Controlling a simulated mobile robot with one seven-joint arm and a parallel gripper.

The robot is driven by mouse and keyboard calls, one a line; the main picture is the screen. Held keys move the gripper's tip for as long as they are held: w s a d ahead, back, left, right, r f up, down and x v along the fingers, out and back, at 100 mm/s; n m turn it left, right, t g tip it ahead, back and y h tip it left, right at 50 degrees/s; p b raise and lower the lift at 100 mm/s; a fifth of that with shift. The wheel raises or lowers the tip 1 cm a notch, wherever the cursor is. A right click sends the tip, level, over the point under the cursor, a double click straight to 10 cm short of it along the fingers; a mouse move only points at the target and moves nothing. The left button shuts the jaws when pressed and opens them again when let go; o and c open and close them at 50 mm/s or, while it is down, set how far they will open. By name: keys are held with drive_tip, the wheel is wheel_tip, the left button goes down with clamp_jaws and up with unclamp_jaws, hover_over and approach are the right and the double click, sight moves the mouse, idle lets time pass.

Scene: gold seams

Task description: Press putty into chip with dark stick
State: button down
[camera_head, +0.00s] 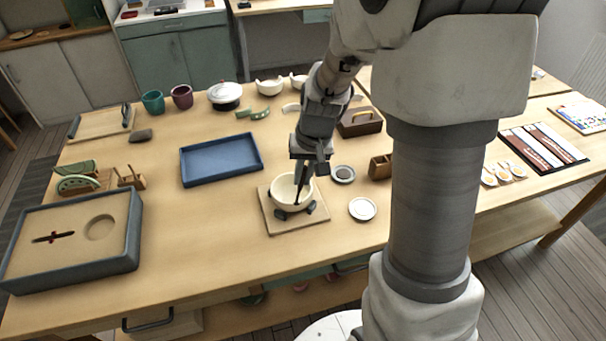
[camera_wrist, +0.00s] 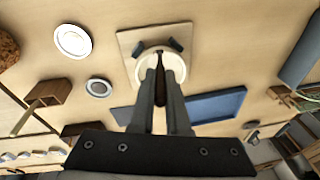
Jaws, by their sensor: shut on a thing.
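A cream bowl (camera_head: 290,193) sits on a square wooden board (camera_head: 267,214), held by dark supports at its front. The bowl also shows in the wrist view (camera_wrist: 174,64), on the board (camera_wrist: 125,40). My gripper (camera_head: 304,172) is above the bowl and shut on a thin dark stick (camera_head: 298,191). The stick points down into the bowl; in the wrist view the stick (camera_wrist: 159,72) shows between my fingertips (camera_wrist: 160,88). Whether its tip touches the bowl, I cannot tell. The chip and any putty in it are too small or hidden to make out.
A blue tray (camera_head: 222,160) lies left of the board. A small dish with grey content (camera_head: 343,174) and a white dish (camera_head: 362,209) lie to the right. A large sand-coloured tray (camera_head: 75,240) is at front left. The table front between is clear.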

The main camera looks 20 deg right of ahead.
drive_tip(key=shift+r, duration=0.2)
drive_tip(key=shift+d, duration=0.1)
drive_tip(key=shift+d+r, duration=0.1)
drive_tip(key=shift+d, duration=0.3)
drive_tip(key=shift+f+b, duration=0.35)
idle(0.9)
drive_tip(key=shift+r, duration=0.3)
drive_tip(key=w+p+v, duration=0.1)
drive_tip(key=p+v, duration=0.5)
drive_tip(key=v, duration=0.1)
drive_tip(key=shift+a+r, duration=0.4)
drive_tip(key=shift+r, duration=0.1)
idle(0.3)
drive_tip(key=shift+w, duration=0.15)
idle(0.8)
